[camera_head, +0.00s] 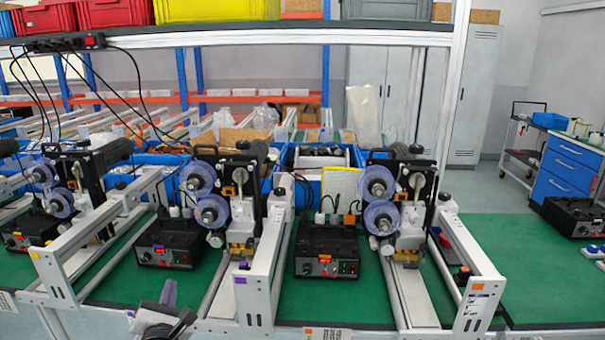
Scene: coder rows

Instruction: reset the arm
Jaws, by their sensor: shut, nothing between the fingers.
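My gripper (168,303) shows at the bottom edge, left of centre, in front of the table. It is dark grey with a purple part standing up at its end. It is shut and holds nothing. The rest of my arm is mostly below the picture.
Several coder machines with purple reels (381,217) and white frames (470,265) stand in a row on the green tabletop (540,265). Black control boxes (327,250) sit between them. Blue bins (335,183) stand behind. An overhead shelf (270,36) carries crates. A blue drawer cart (568,168) is at right.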

